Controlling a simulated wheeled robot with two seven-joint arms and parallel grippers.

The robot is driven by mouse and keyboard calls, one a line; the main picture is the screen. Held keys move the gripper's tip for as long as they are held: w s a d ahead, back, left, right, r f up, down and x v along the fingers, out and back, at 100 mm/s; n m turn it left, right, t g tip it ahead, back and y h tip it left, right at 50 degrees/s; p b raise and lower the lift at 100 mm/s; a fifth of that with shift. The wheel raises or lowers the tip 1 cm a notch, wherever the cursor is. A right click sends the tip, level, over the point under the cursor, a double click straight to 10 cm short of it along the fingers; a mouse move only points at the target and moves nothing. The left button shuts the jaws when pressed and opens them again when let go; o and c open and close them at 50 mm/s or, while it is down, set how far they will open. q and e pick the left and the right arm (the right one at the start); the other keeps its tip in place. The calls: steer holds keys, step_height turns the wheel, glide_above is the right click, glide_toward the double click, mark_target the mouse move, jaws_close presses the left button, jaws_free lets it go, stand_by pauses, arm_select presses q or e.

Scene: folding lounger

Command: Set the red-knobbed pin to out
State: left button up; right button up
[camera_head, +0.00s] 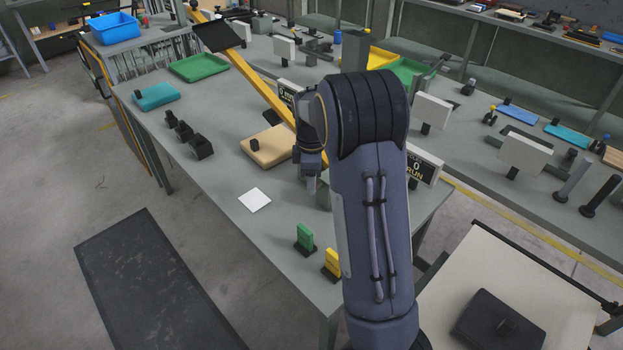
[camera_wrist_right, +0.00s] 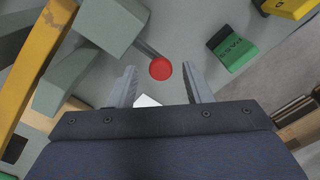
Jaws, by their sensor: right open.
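The red knob (camera_wrist_right: 160,68) of the pin shows in the right wrist view, at the end of a short grey rod by a grey-green block (camera_wrist_right: 112,25). In the head view my right arm hides the knob. My right gripper (camera_wrist_right: 160,72) is open, with one finger on each side of the knob in that picture; I cannot tell whether either touches it. In the head view the right gripper (camera_head: 311,184) points down over the bench near a grey block (camera_head: 324,196). My left gripper is not in view.
A green block (camera_head: 304,238) and a yellow block (camera_head: 331,264) stand near the bench's front edge. A white card (camera_head: 255,200) lies left of the gripper. A yellow sloping beam (camera_head: 256,82) crosses the bench (camera_head: 215,178) behind it.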

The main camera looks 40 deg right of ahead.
steer(key=shift+f, duration=0.3)
jaws_close()
steer(key=shift+s+a, duration=0.15)
steer(key=shift+a, duration=1.2)
steer(key=shift+s+a, duration=0.15)
steer(key=shift+a, duration=1.15)
jaws_free()
steer(key=shift+a, duration=0.1)
steer(key=shift+r, duration=0.1)
step_height(320, 180, up, 8)
